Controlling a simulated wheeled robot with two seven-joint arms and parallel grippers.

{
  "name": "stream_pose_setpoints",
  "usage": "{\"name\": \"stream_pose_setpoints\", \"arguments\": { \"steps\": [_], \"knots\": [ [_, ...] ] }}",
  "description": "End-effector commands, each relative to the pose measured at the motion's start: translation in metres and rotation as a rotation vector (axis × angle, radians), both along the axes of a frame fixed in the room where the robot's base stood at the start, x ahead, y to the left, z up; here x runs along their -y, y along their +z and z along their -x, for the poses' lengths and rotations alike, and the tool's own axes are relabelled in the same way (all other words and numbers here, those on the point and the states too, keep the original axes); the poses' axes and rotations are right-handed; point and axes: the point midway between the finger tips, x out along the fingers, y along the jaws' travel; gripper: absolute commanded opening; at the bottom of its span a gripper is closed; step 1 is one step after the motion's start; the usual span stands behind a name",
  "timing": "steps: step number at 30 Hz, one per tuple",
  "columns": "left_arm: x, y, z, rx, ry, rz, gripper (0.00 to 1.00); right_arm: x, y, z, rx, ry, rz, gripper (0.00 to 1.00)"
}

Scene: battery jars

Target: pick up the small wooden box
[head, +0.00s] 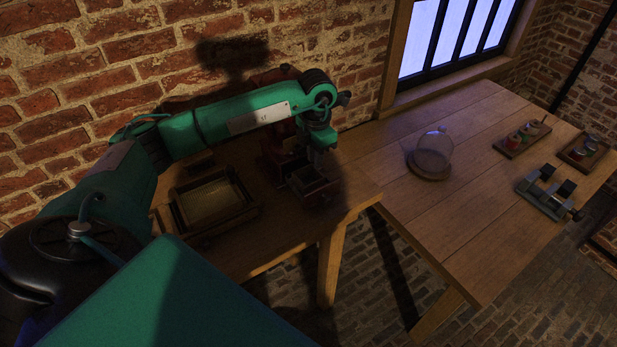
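A small dark wooden box (308,183) with an open top is near the front right of the wooden table on the left. My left arm reaches across from the left, and my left gripper (322,160) points down right at the box's far side. Shadow and the small size hide the fingers, so I cannot tell whether they are open or touch the box. My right gripper is not in view.
A larger wooden tray (248,212) sits left of the box. On the long table (425,125) at right stand a glass dome (435,150), two small trays with jars (508,146) (568,153) and a grey metal device (545,198). The brick wall is close behind.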

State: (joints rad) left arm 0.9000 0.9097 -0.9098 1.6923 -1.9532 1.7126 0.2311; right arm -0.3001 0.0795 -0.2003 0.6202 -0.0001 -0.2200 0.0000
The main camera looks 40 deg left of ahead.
Motion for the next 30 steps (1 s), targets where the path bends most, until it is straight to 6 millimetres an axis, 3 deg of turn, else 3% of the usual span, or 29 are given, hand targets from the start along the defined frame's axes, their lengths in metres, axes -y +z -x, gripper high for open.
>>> {"name": "stream_pose_setpoints", "arguments": {
  "steps": [6,14,21,30],
  "knots": [
    [0.001,-0.032,0.001,-0.003,-0.002,0.002,0.17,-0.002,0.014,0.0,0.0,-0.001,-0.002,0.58],
    [0.001,-0.047,0.001,-0.002,-0.001,0.003,0.17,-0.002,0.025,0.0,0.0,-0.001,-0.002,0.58],
    [0.002,-0.076,0.002,-0.003,-0.001,0.003,0.17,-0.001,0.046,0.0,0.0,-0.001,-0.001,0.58],
    [0.002,-0.092,0.001,0.001,-0.003,0.003,0.17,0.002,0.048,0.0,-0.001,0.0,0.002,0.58]
  ]
}}
